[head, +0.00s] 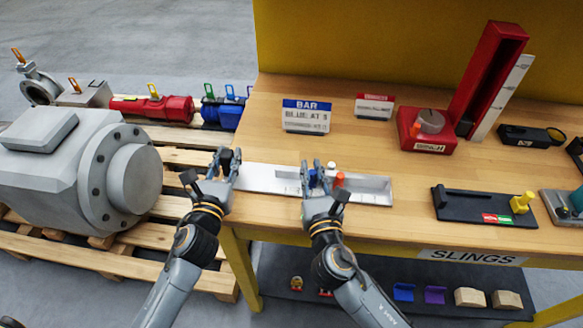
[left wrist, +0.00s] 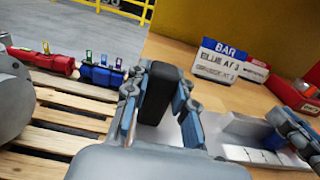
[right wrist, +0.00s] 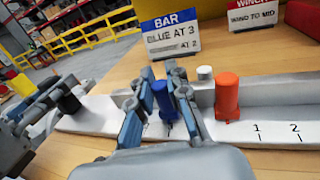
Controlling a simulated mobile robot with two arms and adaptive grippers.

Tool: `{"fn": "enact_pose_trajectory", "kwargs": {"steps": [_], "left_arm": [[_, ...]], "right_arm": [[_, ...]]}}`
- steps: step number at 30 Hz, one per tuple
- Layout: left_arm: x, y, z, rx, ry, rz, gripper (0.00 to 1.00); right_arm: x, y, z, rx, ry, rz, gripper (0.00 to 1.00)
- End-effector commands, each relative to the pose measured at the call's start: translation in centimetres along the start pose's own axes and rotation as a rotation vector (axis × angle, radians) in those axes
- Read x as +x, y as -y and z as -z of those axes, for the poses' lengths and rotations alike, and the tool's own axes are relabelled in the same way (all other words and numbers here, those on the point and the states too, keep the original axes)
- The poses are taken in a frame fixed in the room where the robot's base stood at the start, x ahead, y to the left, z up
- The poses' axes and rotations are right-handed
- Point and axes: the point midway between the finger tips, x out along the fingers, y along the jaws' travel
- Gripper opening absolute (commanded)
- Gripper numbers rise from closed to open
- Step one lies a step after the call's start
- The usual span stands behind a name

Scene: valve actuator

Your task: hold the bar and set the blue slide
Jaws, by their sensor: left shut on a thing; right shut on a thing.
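The bar (head: 262,178) is a pale metal channel lying along the table's front edge. My left gripper (head: 226,162) is shut on the black handle (left wrist: 162,92) at the bar's left end. My right gripper (right wrist: 160,92) is shut on the blue slide (right wrist: 166,103), an upright blue cylinder on the bar. The orange slide (right wrist: 228,98) stands to its right, with a small white peg (right wrist: 205,73) behind, between them. Printed marks 1 and 2 show right of the orange slide; other marks near the blue slide are partly hidden by the fingers.
The BAR sign (head: 306,115) behind the bar reads BLUE AT 3. A red winch (head: 427,130) and a black fixture with a yellow knob (head: 485,207) stand to the right. A large grey actuator (head: 80,165) sits on the pallet at left. Table behind the bar is mostly clear.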

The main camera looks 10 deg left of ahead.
Motion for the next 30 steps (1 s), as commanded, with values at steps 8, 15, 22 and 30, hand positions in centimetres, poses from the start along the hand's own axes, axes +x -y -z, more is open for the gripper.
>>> {"fn": "enact_pose_trajectory", "kwargs": {"steps": [8, 15, 22, 30], "left_arm": [[0.1, -0.1, -0.2, 0.0, 0.005, -0.003, 0.0], [0.1, -0.1, -0.2, 0.0, 0.005, -0.002, 0.0], [0.0, 0.0, -0.2, -0.001, 0.005, 0.0, 0.0], [0.0, 0.0, -0.2, -0.001, 0.004, 0.001, 0.0]], "right_arm": [[-0.1, 0.4, 0.1, -0.001, -0.002, 0.003, 0.0], [-0.1, 0.3, 0.1, -0.001, -0.002, 0.002, 0.4], [-0.1, 0.3, 0.0, -0.001, -0.001, 0.0, 0.4], [-3.5, 0.3, 0.1, 0.001, -0.004, -0.002, 0.4]]}}
